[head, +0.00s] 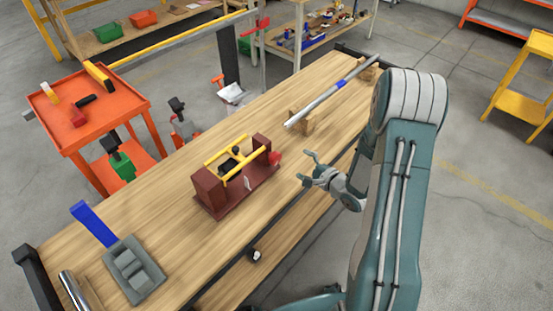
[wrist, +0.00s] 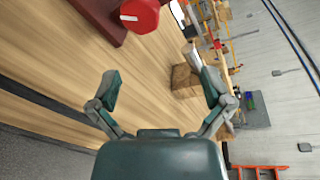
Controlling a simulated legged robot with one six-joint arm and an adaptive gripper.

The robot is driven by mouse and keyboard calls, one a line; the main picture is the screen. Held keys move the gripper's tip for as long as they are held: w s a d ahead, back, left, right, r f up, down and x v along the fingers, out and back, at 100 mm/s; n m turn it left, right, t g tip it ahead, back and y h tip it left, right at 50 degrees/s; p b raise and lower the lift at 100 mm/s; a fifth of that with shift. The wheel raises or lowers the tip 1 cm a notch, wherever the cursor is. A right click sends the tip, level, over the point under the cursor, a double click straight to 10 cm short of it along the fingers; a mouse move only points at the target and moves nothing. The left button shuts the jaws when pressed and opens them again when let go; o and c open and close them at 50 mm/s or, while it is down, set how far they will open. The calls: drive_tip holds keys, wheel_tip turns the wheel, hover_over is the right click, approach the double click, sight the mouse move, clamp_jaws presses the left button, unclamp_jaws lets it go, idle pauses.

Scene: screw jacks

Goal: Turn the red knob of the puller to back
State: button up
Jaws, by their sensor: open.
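The puller (head: 236,178) is a dark red-brown frame with yellow bars, standing on the wooden bench. Its red knob (head: 274,158) sits on the end facing my gripper. In the wrist view the red knob (wrist: 139,15) is at the top, with a white mark on it, partly cut off by the frame edge. My gripper (head: 308,167) is open and empty, a short way right of the knob and apart from it. In the wrist view my gripper (wrist: 162,90) has its fingers spread wide, with the knob above and beyond them.
A metal bar with a blue band (head: 330,92) rests on wooden blocks (head: 302,122) at the bench's far end. A grey block with a blue handle (head: 132,270) lies at the near left. An orange cart (head: 85,130) stands left. Bare bench wood (head: 160,210) separates them.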

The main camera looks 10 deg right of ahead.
sight(278, 160)
drive_tip(key=s+f+m+t+y, duration=0.1)
drive_tip(key=s+f+m+y, duration=0.1)
drive_tip(key=s+f+m, duration=0.15)
drive_tip(key=x, duration=0.7)
drive_tip(key=r+x, duration=0.1)
drive_tip(key=x, duration=0.3)
drive_tip(key=shift+w+a+r, duration=0.1)
drive_tip(key=shift+w+a, duration=0.05)
drive_tip(key=shift+a, duration=0.2)
drive_tip(key=c, duration=1.1)
